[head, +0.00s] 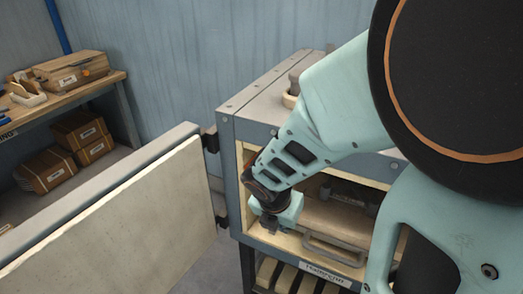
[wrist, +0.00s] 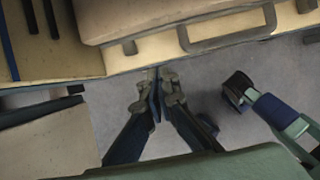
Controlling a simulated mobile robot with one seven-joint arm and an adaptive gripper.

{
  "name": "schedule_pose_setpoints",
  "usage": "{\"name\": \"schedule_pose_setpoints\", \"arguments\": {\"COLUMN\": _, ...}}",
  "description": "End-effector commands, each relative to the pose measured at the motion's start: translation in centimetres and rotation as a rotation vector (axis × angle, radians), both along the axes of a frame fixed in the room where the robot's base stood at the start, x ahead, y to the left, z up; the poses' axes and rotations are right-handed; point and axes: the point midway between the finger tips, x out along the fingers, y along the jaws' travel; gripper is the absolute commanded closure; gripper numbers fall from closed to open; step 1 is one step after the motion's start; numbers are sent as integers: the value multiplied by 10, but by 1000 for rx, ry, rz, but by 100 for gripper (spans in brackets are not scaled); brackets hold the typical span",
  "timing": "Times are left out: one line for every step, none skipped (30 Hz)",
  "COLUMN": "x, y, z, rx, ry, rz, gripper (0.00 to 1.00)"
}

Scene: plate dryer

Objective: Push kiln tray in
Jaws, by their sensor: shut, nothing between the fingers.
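The kiln tray (head: 340,222) is a tan slab with a grey bar handle (head: 335,252) on its front edge. It lies inside the kiln (head: 232,180), a blue-grey box with a pale lining. The tray's front edge and handle also show at the top of the wrist view, on the tray (wrist: 140,18) and the handle (wrist: 232,38). My gripper (head: 270,224) is at the left part of the kiln opening, left of the handle. In the wrist view my gripper (wrist: 157,76) is shut and empty, its tips near the kiln's front lip. My arm hides part of the kiln.
The kiln door (head: 120,215) stands wide open to the left. A label (head: 333,273) is below the opening.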

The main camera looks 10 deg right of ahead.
Motion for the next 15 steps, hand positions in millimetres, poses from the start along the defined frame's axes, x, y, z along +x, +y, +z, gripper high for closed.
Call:
{"name": "schedule_pose_setpoints", "arguments": {"x": 2, "y": -2, "z": -13, "rx": 0, "ry": 0, "rz": -1, "gripper": 100}}
{"name": "schedule_pose_setpoints", "arguments": {"x": 3, "y": -2, "z": -16, "rx": 0, "ry": 0, "rz": -1, "gripper": 100}}
{"name": "schedule_pose_setpoints", "arguments": {"x": 5, "y": -3, "z": -21, "rx": 0, "ry": 0, "rz": -1, "gripper": 100}}
{"name": "schedule_pose_setpoints", "arguments": {"x": 6, "y": -4, "z": -24, "rx": 0, "ry": 0, "rz": -1, "gripper": 100}}
{"name": "schedule_pose_setpoints", "arguments": {"x": 7, "y": -5, "z": -28, "rx": 0, "ry": 0, "rz": 0, "gripper": 100}}
{"name": "schedule_pose_setpoints", "arguments": {"x": 9, "y": -6, "z": -32, "rx": 0, "ry": 0, "rz": 0, "gripper": 100}}
{"name": "schedule_pose_setpoints", "arguments": {"x": 10, "y": -6, "z": -35, "rx": 0, "ry": 0, "rz": 0, "gripper": 100}}
{"name": "schedule_pose_setpoints", "arguments": {"x": 11, "y": -7, "z": -39, "rx": 0, "ry": 0, "rz": -1, "gripper": 100}}
{"name": "schedule_pose_setpoints", "arguments": {"x": 13, "y": -9, "z": -43, "rx": 1, "ry": 0, "rz": -2, "gripper": 100}}
{"name": "schedule_pose_setpoints", "arguments": {"x": 14, "y": -9, "z": -47, "rx": 1, "ry": 0, "rz": -2, "gripper": 100}}
{"name": "schedule_pose_setpoints", "arguments": {"x": 15, "y": -10, "z": -50, "rx": 0, "ry": 0, "rz": -1, "gripper": 100}}
{"name": "schedule_pose_setpoints", "arguments": {"x": 16, "y": -11, "z": -55, "rx": 0, "ry": 0, "rz": -1, "gripper": 100}}
{"name": "schedule_pose_setpoints", "arguments": {"x": 17, "y": -12, "z": -59, "rx": 0, "ry": 1, "rz": -1, "gripper": 100}}
{"name": "schedule_pose_setpoints", "arguments": {"x": 18, "y": -13, "z": -62, "rx": 0, "ry": 1, "rz": -1, "gripper": 100}}
{"name": "schedule_pose_setpoints", "arguments": {"x": 20, "y": -14, "z": -67, "rx": 0, "ry": 0, "rz": -1, "gripper": 100}}
